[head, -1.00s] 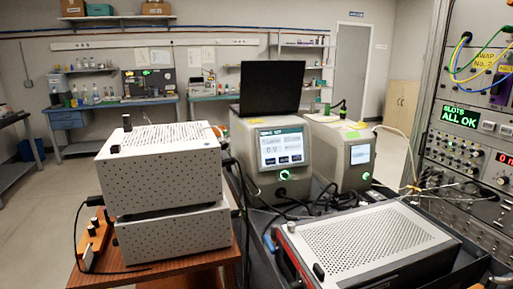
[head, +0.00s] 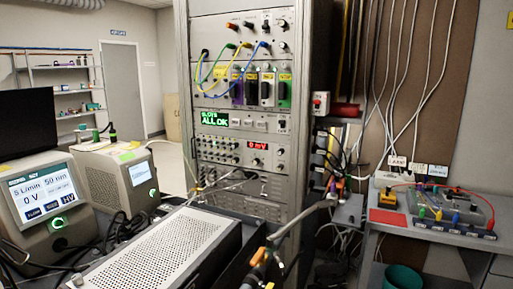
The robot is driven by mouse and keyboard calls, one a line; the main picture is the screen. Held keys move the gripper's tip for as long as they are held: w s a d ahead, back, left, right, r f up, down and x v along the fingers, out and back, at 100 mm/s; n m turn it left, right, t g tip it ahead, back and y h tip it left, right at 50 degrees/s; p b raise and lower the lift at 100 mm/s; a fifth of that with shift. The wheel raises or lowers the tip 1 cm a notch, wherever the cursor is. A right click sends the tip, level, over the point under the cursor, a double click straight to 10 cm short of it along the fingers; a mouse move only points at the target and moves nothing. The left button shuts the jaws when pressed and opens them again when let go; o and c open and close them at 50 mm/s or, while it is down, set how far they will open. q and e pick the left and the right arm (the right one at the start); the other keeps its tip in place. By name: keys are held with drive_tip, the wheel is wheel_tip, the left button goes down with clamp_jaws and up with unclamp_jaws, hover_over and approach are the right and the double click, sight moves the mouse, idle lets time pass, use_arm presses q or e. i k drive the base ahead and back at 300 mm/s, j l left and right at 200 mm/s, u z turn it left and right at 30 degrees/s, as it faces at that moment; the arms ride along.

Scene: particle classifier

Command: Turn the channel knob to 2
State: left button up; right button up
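Several knobs show on the tall instrument rack (head: 183,100) in the middle of the head view. A small knob (head: 281,151) sits right of the red "0 mV" display (head: 257,146). Other small knobs and switches are on the top panel (head: 240,32). I cannot tell which one is the channel knob, and no channel numbers are readable. Neither of my grippers can be made out.
A green "ALL OK" display (head: 214,119) is on the rack. A perforated metal box (head: 170,250) and hoses lie in front of the rack. A screened instrument (head: 45,195) stands left. A grey bench (head: 440,238) with a wired board (head: 450,205) stands right.

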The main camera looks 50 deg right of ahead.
sight(255, 161)
drive_tip(key=z, duration=1.55)
